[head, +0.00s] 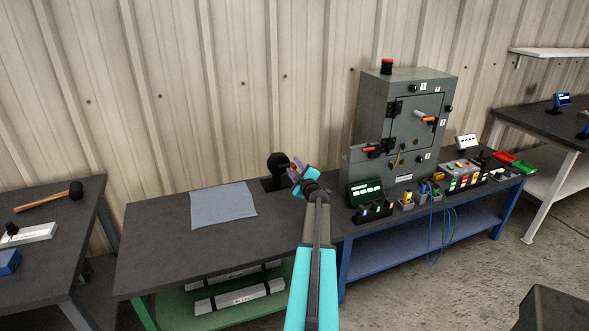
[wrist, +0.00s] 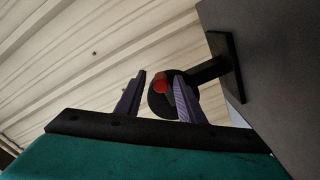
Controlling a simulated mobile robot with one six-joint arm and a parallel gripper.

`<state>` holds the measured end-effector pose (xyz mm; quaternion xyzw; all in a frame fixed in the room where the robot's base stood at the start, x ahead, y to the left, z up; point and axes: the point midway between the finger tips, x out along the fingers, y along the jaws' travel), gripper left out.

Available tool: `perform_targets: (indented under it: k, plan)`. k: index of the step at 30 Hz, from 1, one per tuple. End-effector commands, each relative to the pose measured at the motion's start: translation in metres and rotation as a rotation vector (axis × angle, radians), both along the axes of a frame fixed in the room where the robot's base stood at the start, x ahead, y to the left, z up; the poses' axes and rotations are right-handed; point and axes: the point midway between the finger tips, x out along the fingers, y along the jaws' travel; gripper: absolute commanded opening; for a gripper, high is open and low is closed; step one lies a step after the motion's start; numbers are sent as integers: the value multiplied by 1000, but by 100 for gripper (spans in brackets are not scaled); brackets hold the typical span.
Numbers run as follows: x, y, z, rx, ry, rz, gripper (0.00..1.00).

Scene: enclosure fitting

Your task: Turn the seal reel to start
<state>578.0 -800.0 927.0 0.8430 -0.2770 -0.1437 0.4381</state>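The seal reel (head: 277,163) is a black disc on a dark stand at the back of the left dark-topped bench. It also shows in the wrist view (wrist: 158,107), with a red handle knob (wrist: 160,86) on its face. My gripper (head: 295,174) is at the reel's front right in the head view. In the wrist view my gripper (wrist: 159,92) is open, one purple finger on each side of the red knob. The knob appears nearer the right finger, which overlaps the reel's edge. I cannot tell whether the finger touches it.
A grey-blue cloth (head: 222,205) lies left of the reel. A grey enclosure (head: 372,100) with a door and orange-handled switch stands to the right, with small bins and devices before it. A corrugated wall (head: 200,90) is close behind.

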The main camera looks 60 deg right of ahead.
Motion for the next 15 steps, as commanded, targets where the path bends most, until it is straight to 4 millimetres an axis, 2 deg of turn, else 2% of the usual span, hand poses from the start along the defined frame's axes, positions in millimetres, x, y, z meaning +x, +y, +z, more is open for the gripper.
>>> perform_targets:
  k: [8,15]
  plan:
    - [-11,9,-1,0,0,0,35]
    - [-30,23,-1,0,1,-1,35]
